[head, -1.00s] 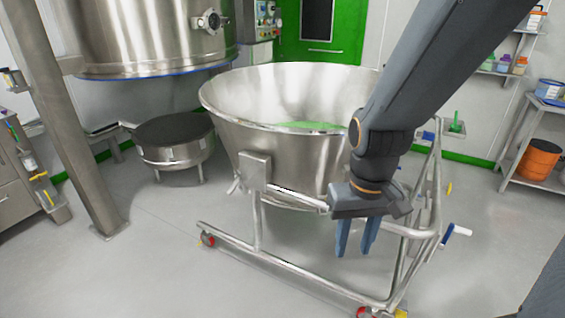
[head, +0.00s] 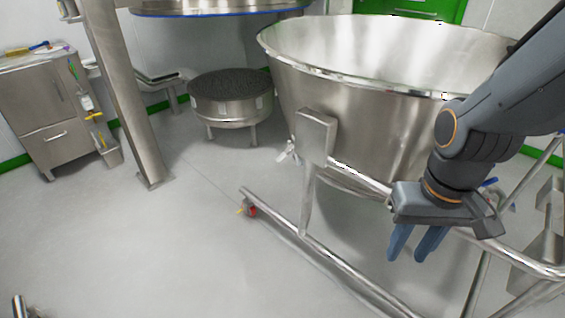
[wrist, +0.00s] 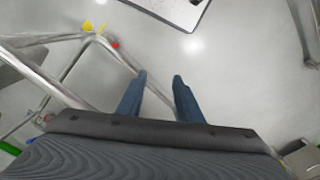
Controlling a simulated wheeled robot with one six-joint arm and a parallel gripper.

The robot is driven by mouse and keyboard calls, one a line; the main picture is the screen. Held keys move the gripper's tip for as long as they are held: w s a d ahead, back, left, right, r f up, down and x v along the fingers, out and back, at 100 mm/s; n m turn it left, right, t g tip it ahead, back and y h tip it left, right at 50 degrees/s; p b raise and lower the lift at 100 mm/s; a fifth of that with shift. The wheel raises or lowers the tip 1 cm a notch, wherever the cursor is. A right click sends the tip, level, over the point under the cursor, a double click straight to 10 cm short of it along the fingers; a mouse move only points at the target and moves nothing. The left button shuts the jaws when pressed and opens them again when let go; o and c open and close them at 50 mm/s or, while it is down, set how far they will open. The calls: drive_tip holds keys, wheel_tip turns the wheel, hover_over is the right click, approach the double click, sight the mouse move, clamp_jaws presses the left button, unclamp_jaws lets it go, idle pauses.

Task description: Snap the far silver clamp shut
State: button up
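A small silver fitting (head: 289,152) sticks out low at the left of the steel bowl (head: 365,95); it may be a clamp, but it is too small to tell whether it is open or shut. No other clamp can be made out clearly. My gripper (head: 408,257) points down in front of the bowl, right of that fitting and well apart from it. Its two blue fingers are spread with nothing between them, as the wrist view (wrist: 160,80) also shows. My arm covers part of the bowl's right side.
The bowl stands in a tubular trolley frame (head: 340,268) with castors (head: 250,211). A round dark-topped vessel (head: 231,100) on legs, a steel post (head: 130,110) and a cabinet (head: 45,110) are at the left. The floor at front left is mostly clear.

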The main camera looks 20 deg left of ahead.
drive_tip(key=s+a+f+n+b, duration=0.1)
drive_tip(key=a+f+n+b, duration=0.1)
drive_tip(key=a+f+b, duration=0.45)
drive_tip(key=s+a+f+n+b, duration=0.15)
drive_tip(key=a+f+b, duration=0.25)
drive_tip(key=f+b, duration=0.45)
drive_tip(key=m+t+y, duration=0.8)
drive_tip(key=m+t, duration=0.4)
drive_tip(key=t, duration=0.3)
approach(282, 161)
drive_tip(key=w+a+f, duration=0.3)
drive_tip(key=w+a, duration=0.1)
drive_tip(key=a, duration=0.4)
drive_tip(key=w+d+t, duration=0.1)
drive_tip(key=w+d+r+t+p, duration=0.1)
drive_tip(key=d, duration=0.1)
drive_tip(key=shift+w+d+t+y, duration=0.2)
drive_tip(key=shift+w+t+y, duration=0.1)
drive_tip(key=shift+w+d+r+t, duration=0.15)
drive_tip(key=shift+d+r+t, duration=0.2)
drive_tip(key=shift+r+t, duration=0.05)
drive_tip(key=shift+w+a+r, duration=0.1)
drive_tip(key=shift+w, duration=0.2)
drive_tip(key=shift+b+x, duration=1.15)
drive_tip(key=shift+x, duration=2.35)
drive_tip(key=shift+a, duration=0.1)
drive_tip(key=shift+r, duration=0.1)
clamp_jaws()
